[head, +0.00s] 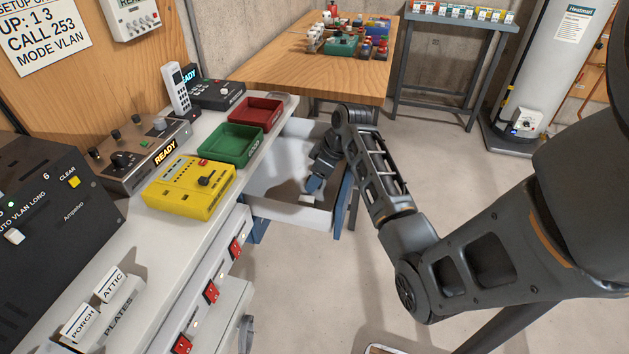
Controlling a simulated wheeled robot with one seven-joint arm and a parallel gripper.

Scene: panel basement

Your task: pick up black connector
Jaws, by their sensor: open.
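My gripper (314,184) reaches down into the open white drawer (272,211) beside the bench. Its bluish fingertips are small in the head view and point toward the drawer floor. It is open. A small pale piece (306,198) lies just below the fingertips; I cannot tell what it is. I cannot make out a black connector; if it is in the drawer, my gripper and wrist may hide it.
The bench (215,214) holds a green tray (231,145), a red tray (256,113) and a yellow meter (189,187). A wooden table (290,72) stands behind. A white tank (558,60) stands far right. The floor right of the drawer is mostly clear.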

